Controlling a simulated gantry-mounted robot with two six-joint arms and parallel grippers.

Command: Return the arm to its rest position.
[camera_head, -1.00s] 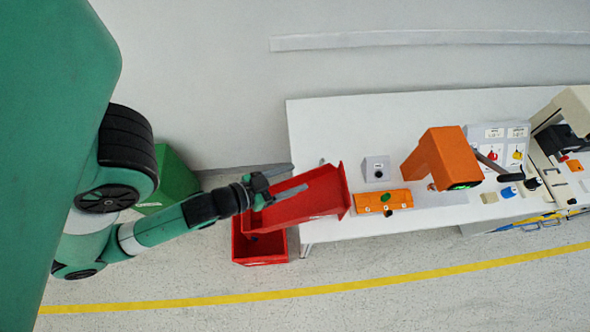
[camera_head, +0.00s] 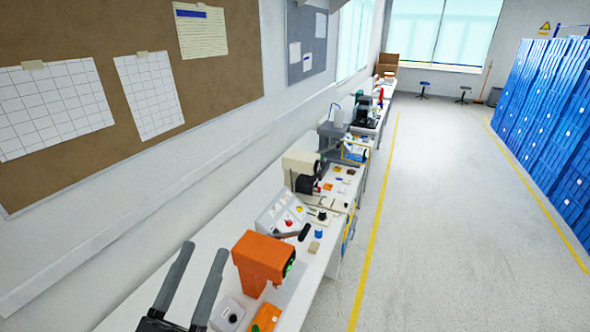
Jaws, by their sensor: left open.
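My left gripper (camera_head: 193,284) is at the bottom left of the head view. Its two long grey fingers are apart and nothing is between them. It is over the near end of the white workbench (camera_head: 198,256), left of an orange machine (camera_head: 262,256). The rest of my left arm is out of frame. My right gripper is not in view. A small grey box (camera_head: 228,314) with a round top part is just right of the fingers. The panel with red and yellow rotary switches (camera_head: 289,222) stands behind the orange machine.
An orange block (camera_head: 266,318) is at the bottom edge. A beige machine (camera_head: 301,168) and other stations line the bench farther back. The wall with a cork board (camera_head: 110,65) is on the left. The floor aisle (camera_head: 440,200) is clear up to blue crates (camera_head: 548,110).

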